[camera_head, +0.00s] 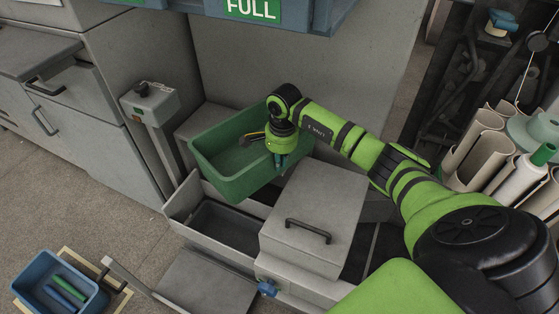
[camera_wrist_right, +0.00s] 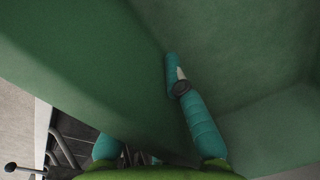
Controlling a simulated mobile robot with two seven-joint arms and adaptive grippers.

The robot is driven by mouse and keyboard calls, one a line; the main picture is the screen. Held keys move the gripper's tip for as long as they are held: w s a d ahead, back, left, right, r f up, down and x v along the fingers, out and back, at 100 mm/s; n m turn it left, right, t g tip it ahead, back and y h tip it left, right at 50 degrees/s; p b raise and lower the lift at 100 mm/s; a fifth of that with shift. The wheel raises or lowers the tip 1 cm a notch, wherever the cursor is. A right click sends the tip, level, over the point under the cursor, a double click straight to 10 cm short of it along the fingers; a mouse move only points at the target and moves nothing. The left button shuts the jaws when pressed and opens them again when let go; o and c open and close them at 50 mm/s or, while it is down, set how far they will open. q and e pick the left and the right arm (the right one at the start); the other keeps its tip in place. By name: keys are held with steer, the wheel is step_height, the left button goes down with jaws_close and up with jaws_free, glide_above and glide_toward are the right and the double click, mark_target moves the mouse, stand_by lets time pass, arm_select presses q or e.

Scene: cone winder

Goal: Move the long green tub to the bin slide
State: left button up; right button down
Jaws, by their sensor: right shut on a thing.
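In the right wrist view the green wall (camera_wrist_right: 75,75) runs between the teal fingers, and the outer finger is mostly hidden. The tub shows over the back of a grey open trough (camera_head: 180,205); I cannot tell whether they touch. I cannot tell which grey part is the bin slide. My left gripper is not in view.
A grey lidded box (camera_head: 315,205) with a black handle stands right of the trough. A grey post (camera_head: 150,110) stands to the left. A blue bin (camera_head: 60,285) with green and blue tubes is at lower left. Pale rolls (camera_head: 480,145) stand at right.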

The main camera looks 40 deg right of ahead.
steer(key=c, duration=1.3)
jaws_free()
